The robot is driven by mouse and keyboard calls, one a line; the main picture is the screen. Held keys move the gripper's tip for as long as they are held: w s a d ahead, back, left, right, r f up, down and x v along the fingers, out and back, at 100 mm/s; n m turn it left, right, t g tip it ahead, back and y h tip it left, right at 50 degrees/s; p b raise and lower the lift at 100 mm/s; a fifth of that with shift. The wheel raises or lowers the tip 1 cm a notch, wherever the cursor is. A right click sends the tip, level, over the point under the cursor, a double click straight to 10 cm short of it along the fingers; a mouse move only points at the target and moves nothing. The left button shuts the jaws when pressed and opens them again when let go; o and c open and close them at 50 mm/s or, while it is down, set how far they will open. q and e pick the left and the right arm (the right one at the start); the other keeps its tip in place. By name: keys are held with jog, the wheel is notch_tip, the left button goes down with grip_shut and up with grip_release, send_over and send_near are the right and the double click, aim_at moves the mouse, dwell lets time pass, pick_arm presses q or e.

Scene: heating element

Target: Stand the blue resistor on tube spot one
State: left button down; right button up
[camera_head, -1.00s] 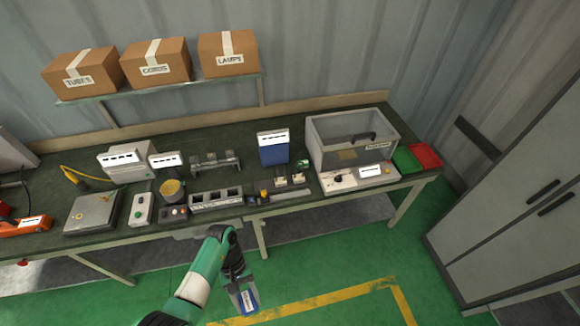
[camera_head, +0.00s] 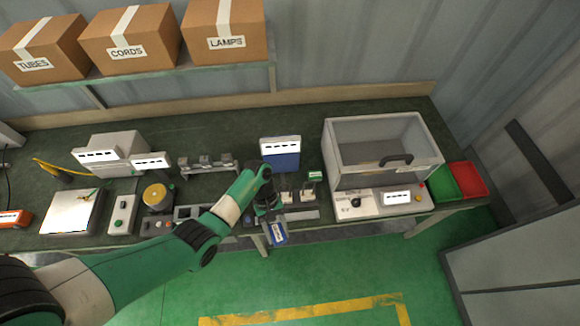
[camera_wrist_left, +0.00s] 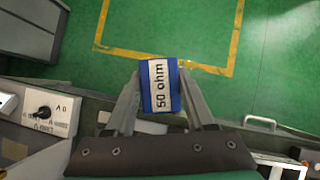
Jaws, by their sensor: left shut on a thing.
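The blue resistor (camera_head: 278,233) has a white label and is held in my left gripper (camera_head: 272,220). In the left wrist view the resistor (camera_wrist_left: 160,86) sits between the two fingers and its label reads "50 ohm". The left gripper (camera_wrist_left: 160,95) is shut on it. In the head view it hangs just off the front edge of the bench, in front of small fixtures (camera_head: 307,192) with white labels. I cannot tell which fixture is tube spot one. My left arm hides part of the bench left of the gripper. My right gripper is not in view.
A clear-lidded test box (camera_head: 385,150) stands to the right, with green (camera_head: 441,181) and red (camera_head: 467,178) trays beyond. A scale-like plate (camera_head: 72,211) and button boxes (camera_head: 122,214) are at left. The floor in front is clear.

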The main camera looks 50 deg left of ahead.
pick_arm(q)
jog(key=s+a+f+n+t+y+b, duration=0.25)
jog(key=a+f+n+t+b, duration=0.2)
jog(key=n+b, duration=0.4)
jog(key=s+a+f+n+t+y+b, duration=0.1)
jog(key=a+f+n+t+y+b, duration=0.35)
jog(key=n, duration=0.65)
jog(key=shift+g+h, duration=0.3)
jog(key=shift+h, duration=0.5)
jog(key=w+a+f+b, duration=0.2)
jog(key=w+a, duration=0.1)
jog(key=w+a+f+b, duration=0.2)
jog(key=w+a, duration=0.1)
jog(key=a, duration=0.1)
jog(key=w+a+f+b, duration=0.2)
jog(key=w+a+f, duration=0.1)
jog(key=a, duration=0.1)
jog(key=shift+a+f, duration=0.1)
jog(key=shift+w+a+f+b, duration=0.2)
jog(key=shift+w+a+b, duration=0.05)
jog(key=shift+a+b, duration=0.05)
notch_tip(320, 180, down, 4)
jog(key=shift+w+a+r+b, duration=0.1)
jog(key=shift+w+b, duration=0.05)
jog(key=shift+b, duration=0.85)
jog(key=shift+r, duration=0.1)
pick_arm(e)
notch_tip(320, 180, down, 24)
